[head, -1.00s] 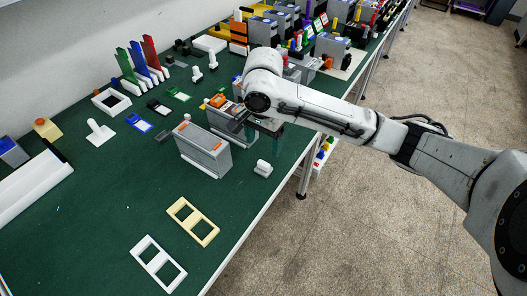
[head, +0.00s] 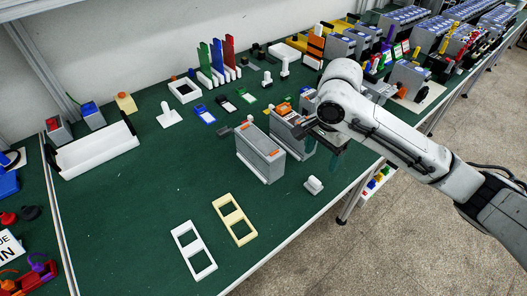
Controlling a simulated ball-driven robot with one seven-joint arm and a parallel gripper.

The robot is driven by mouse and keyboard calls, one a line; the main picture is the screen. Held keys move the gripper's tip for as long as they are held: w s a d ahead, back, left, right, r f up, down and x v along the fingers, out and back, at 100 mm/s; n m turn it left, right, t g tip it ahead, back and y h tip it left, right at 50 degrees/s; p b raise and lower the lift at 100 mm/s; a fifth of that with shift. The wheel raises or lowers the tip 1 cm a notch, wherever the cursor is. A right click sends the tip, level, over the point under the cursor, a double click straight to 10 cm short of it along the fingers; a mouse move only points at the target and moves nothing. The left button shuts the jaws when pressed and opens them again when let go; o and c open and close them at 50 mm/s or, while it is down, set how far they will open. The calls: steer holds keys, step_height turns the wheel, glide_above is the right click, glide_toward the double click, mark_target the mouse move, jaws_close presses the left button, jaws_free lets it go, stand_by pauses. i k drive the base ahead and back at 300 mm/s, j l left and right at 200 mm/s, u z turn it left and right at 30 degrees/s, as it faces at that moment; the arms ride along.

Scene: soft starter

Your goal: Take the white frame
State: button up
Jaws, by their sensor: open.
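The white frame (head: 182,233) lies flat on the green table near its front, a rectangle with two openings. A cream frame of the same shape (head: 223,209) lies just right of it, apart from it. My gripper (head: 325,148) is above the table at the right, beyond both frames and well apart from them. It is open, and its fingers are partly hidden behind the arm's wrist. A second white square frame (head: 184,99) with one opening lies farther back.
Two grey boxes (head: 260,155) stand left of my gripper. A small white piece (head: 313,185) lies near the front edge. A long white tray (head: 100,150) stands at the left. The table left of the white frame is clear.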

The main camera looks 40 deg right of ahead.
mark_target(197, 246)
steer(key=j+u, duration=0.2)
steer(key=u, duration=0.15)
steer(key=j+u, duration=0.25)
steer(key=u, duration=0.15)
steer(key=j+u, duration=0.35)
steer(key=k+l, duration=0.05)
steer(key=l, duration=0.05)
